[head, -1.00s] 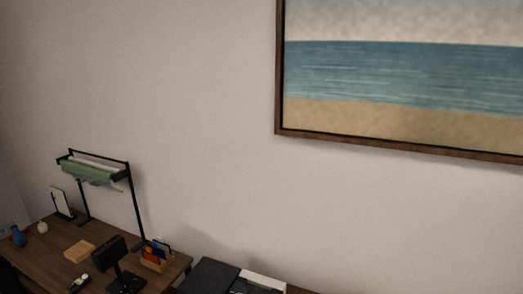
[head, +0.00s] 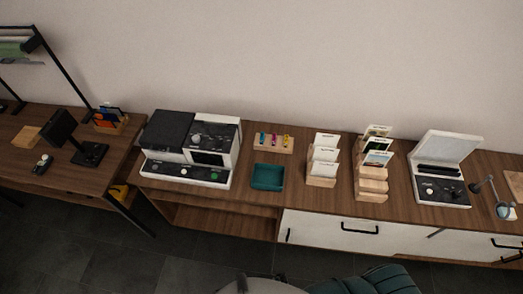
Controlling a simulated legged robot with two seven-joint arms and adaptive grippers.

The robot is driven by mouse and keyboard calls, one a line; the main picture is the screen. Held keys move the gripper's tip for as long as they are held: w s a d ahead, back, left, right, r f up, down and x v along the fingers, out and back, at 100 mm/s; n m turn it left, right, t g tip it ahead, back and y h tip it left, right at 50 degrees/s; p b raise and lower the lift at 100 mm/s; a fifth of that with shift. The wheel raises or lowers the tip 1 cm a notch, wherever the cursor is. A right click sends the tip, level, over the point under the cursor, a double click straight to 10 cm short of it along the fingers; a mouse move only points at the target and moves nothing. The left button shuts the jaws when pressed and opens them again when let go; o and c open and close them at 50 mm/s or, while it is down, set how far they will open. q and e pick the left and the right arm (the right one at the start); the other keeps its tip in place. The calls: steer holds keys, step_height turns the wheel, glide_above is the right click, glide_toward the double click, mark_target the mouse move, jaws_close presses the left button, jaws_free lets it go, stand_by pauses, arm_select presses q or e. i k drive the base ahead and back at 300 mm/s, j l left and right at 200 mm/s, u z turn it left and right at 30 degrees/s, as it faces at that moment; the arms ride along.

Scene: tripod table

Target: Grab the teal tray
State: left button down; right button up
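The teal tray (head: 267,177) is a small, shallow, square tray. It sits on the wooden sideboard, near its front edge, and looks empty. A wooden block with several coloured items (head: 273,143) stands just behind it. Neither of my grippers shows in the head view.
A black-and-white machine (head: 190,150) stands left of the tray. Wooden card holders (head: 322,160) stand right of it, then an open white case (head: 443,168). A separate desk (head: 60,165) is at the left. A teal padded seat (head: 370,281) is at the bottom, before the sideboard.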

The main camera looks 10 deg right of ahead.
mark_target(269, 178)
steer(key=k+l+z, duration=0.1)
steer(key=l+z, duration=0.2)
steer(key=l, duration=0.55)
steer(key=l+z, duration=0.3)
steer(key=l, duration=0.55)
